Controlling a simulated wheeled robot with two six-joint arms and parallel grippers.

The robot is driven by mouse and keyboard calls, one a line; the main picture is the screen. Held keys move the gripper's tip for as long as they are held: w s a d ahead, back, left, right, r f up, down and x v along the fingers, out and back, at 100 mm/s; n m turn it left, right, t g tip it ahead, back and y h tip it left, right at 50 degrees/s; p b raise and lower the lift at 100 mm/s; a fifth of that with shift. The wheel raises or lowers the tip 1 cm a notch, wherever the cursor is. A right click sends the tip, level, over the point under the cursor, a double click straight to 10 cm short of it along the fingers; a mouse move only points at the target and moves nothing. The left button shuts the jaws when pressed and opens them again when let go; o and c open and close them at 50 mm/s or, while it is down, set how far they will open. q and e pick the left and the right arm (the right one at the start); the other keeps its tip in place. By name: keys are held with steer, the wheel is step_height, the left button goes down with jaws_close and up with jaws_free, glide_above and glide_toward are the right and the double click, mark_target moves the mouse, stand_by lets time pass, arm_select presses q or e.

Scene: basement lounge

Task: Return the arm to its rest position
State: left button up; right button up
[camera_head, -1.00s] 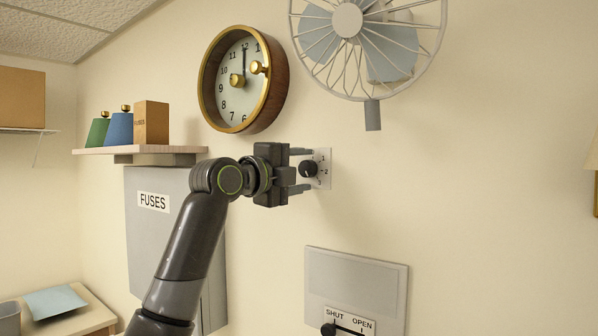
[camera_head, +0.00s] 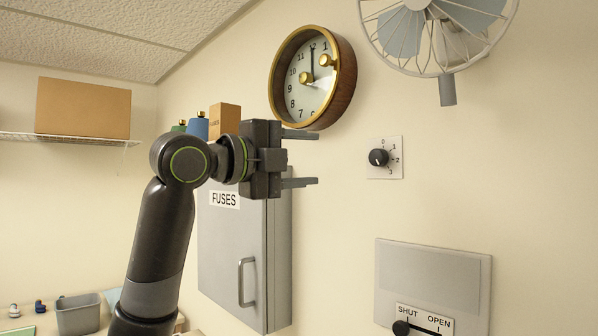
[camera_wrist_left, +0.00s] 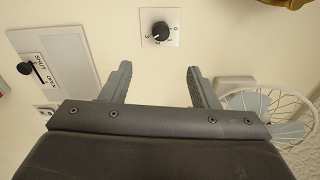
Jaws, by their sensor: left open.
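My left arm (camera_head: 160,240) comes in from the left and is raised in front of the wall. My left gripper (camera_head: 302,158) is open and empty, in front of the fuse box and below the clock. The rotary dial (camera_head: 379,157), a black knob on a white plate marked 0 to 3, is on the wall to the right of the fingertips, clear of them. In the left wrist view the two fingers (camera_wrist_left: 156,85) are spread apart, and the dial (camera_wrist_left: 160,29) shows beyond them. My right gripper is not in view.
A grey fuse box (camera_head: 228,250) with a handle is behind the gripper. A wall clock (camera_head: 342,85) hangs above it, a fan (camera_head: 447,90) at upper right. A shut/open slider panel (camera_head: 435,275) is at lower right. A cardboard box (camera_head: 84,108) sits on a shelf at left.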

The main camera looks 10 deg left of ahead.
arm_select(q)
steer(key=shift+s+a, duration=0.2)
steer(key=shift+s, duration=0.1)
